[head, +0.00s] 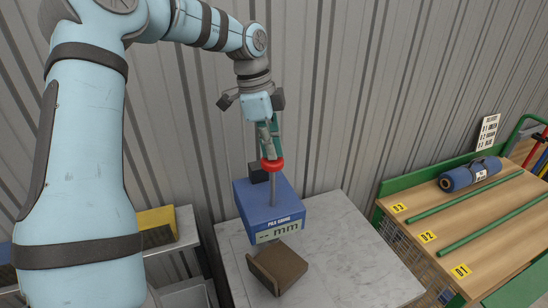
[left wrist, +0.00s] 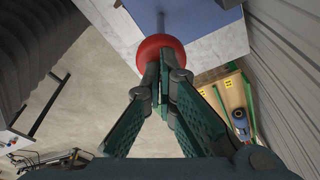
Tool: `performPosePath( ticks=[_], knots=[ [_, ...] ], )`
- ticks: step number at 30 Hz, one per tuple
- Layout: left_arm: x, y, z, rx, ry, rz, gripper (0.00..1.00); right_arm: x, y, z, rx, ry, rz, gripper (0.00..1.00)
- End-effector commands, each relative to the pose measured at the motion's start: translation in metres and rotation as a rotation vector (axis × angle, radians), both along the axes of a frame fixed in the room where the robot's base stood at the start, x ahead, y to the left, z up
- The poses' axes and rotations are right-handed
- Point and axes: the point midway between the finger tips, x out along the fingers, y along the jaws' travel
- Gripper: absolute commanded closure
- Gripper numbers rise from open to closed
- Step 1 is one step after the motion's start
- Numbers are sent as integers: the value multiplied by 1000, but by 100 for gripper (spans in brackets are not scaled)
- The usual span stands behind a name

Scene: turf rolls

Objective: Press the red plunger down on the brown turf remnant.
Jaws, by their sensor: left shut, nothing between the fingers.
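The blue pile gauge (head: 268,206) has a "mm" display on its front and a grey rod topped by the red plunger (head: 272,164). The brown turf remnant (head: 280,266) lies on the pale table just in front of the gauge; I cannot tell whether part of it is under the gauge. My left gripper (head: 269,153) points down, shut and empty, with its fingertips right at the top of the red plunger. In the left wrist view, the closed fingertips (left wrist: 164,72) overlap the edge of the red plunger (left wrist: 158,50). I cannot tell whether they touch. My right gripper is out of view.
The pale table (head: 345,250) is clear right of the gauge. A wooden rack (head: 475,215) with green rods, yellow labels and a blue roll (head: 470,174) stands at right. A shelf with a yellow item (head: 157,222) is at left. A corrugated wall is close behind.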

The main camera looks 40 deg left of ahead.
Motion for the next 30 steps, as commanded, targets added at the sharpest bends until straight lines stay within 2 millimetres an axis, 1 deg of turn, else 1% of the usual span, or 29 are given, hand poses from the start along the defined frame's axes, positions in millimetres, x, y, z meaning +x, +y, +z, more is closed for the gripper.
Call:
performPosePath(
  ticks=[1, 30],
  knots=[
    [0, 0, -5, -1, 1, 0, 100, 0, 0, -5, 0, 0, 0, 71],
    [-1, 0, -54, 0, 2, 1, 100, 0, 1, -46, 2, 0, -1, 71]
  ],
)
